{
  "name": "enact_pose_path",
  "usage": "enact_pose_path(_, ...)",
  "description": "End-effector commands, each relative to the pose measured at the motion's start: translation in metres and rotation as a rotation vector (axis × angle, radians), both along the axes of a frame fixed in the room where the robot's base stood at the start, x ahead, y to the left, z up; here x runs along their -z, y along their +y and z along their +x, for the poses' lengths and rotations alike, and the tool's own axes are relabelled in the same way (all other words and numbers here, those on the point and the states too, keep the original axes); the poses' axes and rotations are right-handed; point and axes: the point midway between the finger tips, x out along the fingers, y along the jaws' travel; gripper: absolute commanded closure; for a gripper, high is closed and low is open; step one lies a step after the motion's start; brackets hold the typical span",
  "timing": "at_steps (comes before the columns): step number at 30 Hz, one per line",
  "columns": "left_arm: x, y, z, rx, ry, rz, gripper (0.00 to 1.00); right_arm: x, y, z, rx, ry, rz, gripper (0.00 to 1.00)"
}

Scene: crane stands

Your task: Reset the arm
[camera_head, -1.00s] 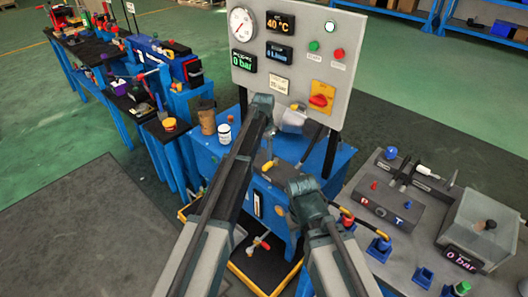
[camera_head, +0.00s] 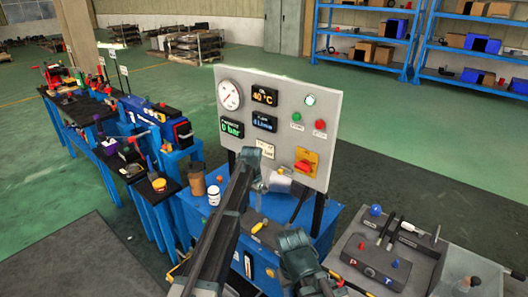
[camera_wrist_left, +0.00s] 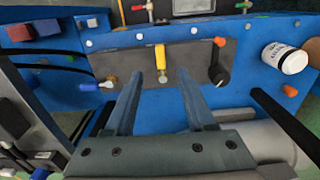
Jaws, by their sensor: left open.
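My left arm (camera_head: 228,220) reaches up from the bottom of the head view, its end in front of the blue bench below the gauge panel. In the left wrist view my left gripper (camera_wrist_left: 160,72) is open, with two parallel fingers apart and nothing held between them. A yellow handle (camera_wrist_left: 161,57) on the bench's grey plate shows beyond the fingertips; I cannot tell how close they are. My right arm (camera_head: 298,260) comes up at the lower middle of the head view. Its jaws cannot be made out there.
A gauge panel (camera_head: 276,120) stands behind the blue bench. A white bottle (camera_head: 214,195) and a brown object (camera_head: 197,179) stand left of my left arm. A grey-topped bench with fittings is on the right. Open green floor (camera_head: 420,145) lies beyond.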

Motion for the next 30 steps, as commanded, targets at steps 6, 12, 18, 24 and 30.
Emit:
enact_pose_path(6, 0.0, -0.021, -0.097, -0.06, 0.009, 0.022, 0.45, 0.0, 0.0, 0.0, 0.0, 0.0, 0.0, 0.5)
enact_pose_path(12, -0.001, -0.036, -0.236, -0.174, 0.015, 0.064, 0.45, 0.0, 0.0, 0.0, 0.0, 0.0, 0.0, 0.5)
enact_pose_path(18, -0.001, -0.034, -0.331, -0.266, 0.011, 0.096, 0.45, 0.0, 0.0, 0.0, 0.0, 0.0, 0.0, 0.5)
enact_pose_path(24, -0.002, -0.031, -0.366, -0.307, 0.008, 0.111, 0.45, 0.0, 0.0, 0.0, 0.0, 0.0, 0.0, 0.5)
enact_pose_path(30, -0.002, -0.032, -0.366, -0.312, 0.007, 0.112, 0.45, 0.0, 0.0, 0.0, 0.0, 0.0, 0.0, 0.5)
